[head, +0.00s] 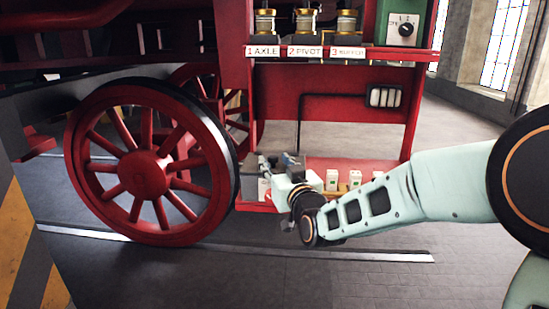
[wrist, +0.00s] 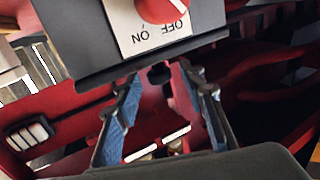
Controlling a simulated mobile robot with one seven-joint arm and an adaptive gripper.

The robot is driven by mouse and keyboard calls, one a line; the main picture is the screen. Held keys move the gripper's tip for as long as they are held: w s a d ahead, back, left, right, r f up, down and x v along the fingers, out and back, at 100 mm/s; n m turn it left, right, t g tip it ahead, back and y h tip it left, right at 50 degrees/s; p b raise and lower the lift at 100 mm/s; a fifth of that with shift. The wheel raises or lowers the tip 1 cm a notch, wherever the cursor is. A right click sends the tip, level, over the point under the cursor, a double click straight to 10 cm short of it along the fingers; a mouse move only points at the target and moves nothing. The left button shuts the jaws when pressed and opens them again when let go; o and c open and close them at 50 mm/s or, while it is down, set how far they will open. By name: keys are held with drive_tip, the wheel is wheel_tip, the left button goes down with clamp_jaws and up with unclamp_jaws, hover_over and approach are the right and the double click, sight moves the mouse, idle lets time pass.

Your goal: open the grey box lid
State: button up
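In the wrist view a dark grey box (wrist: 90,45) fills the top, its face turned upside down, with a white ON/OFF label and a red knob (wrist: 163,8). A small black knob (wrist: 159,75) shows at its lower edge. My gripper (wrist: 162,80) has its two blue-padded fingers apart, one on each side of the black knob; I cannot tell whether they touch it. In the head view a grey box (head: 251,187) sits low on the red shelf beside the wheel, partly hidden by my gripper and wrist. I cannot make out its lid clearly.
A big red spoked wheel (head: 146,165) stands left of the box. Small white-and-green blocks (head: 332,179) stand on the red lower shelf (head: 311,163), right of my wrist. Labelled brass-topped jars (head: 305,22) and a switch box (head: 402,30) are on the shelf above. The floor in front is clear.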

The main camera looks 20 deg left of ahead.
drive_tip(key=shift+x, duration=1.35)
clamp_jaws()
